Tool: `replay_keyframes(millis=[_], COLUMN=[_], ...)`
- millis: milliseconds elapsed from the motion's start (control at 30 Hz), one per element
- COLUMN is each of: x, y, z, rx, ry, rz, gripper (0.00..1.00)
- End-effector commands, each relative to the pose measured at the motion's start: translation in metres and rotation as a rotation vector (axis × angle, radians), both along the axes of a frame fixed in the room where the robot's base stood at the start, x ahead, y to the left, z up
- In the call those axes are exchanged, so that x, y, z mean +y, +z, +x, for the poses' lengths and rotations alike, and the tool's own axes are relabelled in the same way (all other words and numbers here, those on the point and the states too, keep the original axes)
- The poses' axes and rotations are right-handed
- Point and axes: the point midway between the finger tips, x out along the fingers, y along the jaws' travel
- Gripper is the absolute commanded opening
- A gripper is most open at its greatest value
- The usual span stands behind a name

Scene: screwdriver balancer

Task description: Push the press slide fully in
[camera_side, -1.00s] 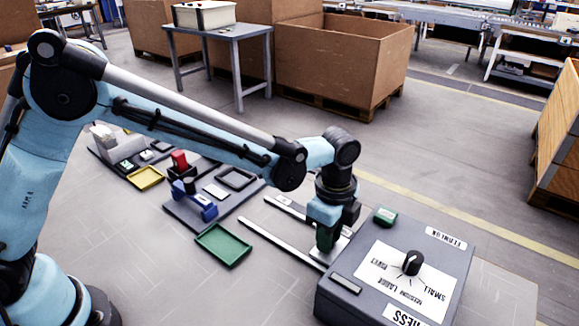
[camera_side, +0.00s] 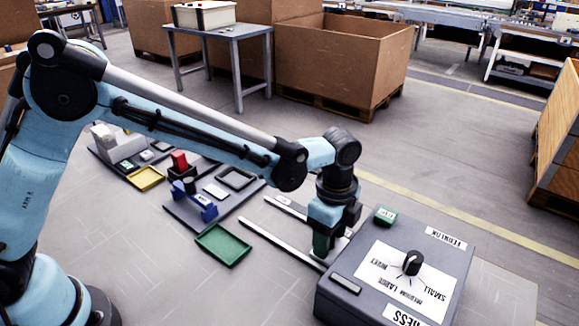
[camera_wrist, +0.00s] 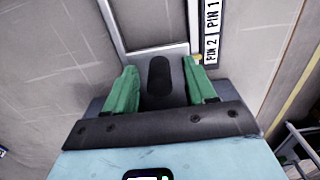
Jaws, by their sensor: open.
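The press is a grey box (camera_side: 395,280) with a black dial and a green button at the right of the side view. Two pale rails (camera_side: 282,243) run up to it. In the wrist view, the press slide's pale plate (camera_wrist: 146,56) lies between the rails, with a dark upright knob (camera_wrist: 160,78). My gripper (camera_wrist: 161,85) is open, its green fingers standing on either side of the knob with visible gaps. In the side view, my gripper (camera_side: 322,244) is low over the rails, close to the box, and hides most of the slide.
A green tray (camera_side: 223,245) lies left of the rails. A blue fixture (camera_side: 196,203), a yellow tray (camera_side: 146,178) and a red part (camera_side: 180,160) stand farther left. A label strip with pin markings (camera_wrist: 212,30) lies beside one rail.

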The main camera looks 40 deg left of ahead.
Motion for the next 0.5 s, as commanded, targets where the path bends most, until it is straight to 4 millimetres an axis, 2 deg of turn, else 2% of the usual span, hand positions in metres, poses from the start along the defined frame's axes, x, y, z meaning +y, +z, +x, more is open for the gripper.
replay_keyframes(millis=[167, 500], x=[0.000, 0.000], y=[0.003, 0.034], z=[0.000, 0.000], rx=[0.000, 0.000], ry=[0.000, 0.001], rz=[0.001, 0.001], gripper=[0.55, 0.55])
